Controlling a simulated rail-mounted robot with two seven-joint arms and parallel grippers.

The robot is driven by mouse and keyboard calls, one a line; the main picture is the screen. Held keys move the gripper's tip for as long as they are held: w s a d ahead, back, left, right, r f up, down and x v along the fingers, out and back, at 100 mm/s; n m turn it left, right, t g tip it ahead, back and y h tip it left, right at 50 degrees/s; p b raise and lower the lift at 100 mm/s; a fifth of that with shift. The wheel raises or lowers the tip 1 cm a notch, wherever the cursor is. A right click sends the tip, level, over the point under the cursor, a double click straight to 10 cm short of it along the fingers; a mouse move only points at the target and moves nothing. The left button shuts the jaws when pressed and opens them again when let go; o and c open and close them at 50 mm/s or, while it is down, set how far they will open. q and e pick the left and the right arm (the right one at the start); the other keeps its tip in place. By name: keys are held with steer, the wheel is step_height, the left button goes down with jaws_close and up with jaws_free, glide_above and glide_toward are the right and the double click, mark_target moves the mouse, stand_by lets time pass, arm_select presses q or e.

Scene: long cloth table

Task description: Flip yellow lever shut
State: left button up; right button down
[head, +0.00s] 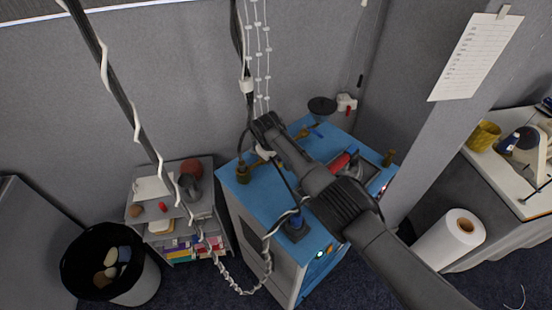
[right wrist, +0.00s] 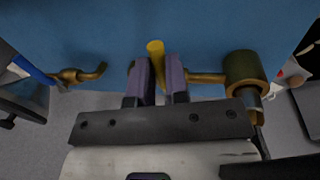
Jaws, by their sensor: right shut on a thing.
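The yellow lever (right wrist: 155,48) shows in the right wrist view as a short rounded bar between my right gripper's fingers (right wrist: 160,80). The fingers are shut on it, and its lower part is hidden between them. A brass pipe runs from beside the fingers to a brass cylinder (right wrist: 245,70) on the right. In the head view my right gripper (head: 266,128) is over the back of the blue-topped cabinet (head: 262,200), and the lever is hidden there. A brass fitting (head: 243,172) stands left of the gripper. My left gripper is not in view.
Another brass piece (right wrist: 90,73) with a blue end is left of the fingers in the wrist view. A red cylinder (head: 341,162) lies on the cabinet under my right arm. Cables hang at the left. A shelf (head: 137,214) and a bin (head: 140,287) stand left.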

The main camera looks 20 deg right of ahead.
steer(key=shift+r, duration=0.1)
steer(key=c, duration=1.1)
jaws_free()
steer(key=shift+r, duration=0.25)
step_height(320, 180, up, 13)
steer(key=a, duration=0.2)
steer(key=shift+s+a+b, duration=0.3)
steer(key=shift+s, duration=0.15)
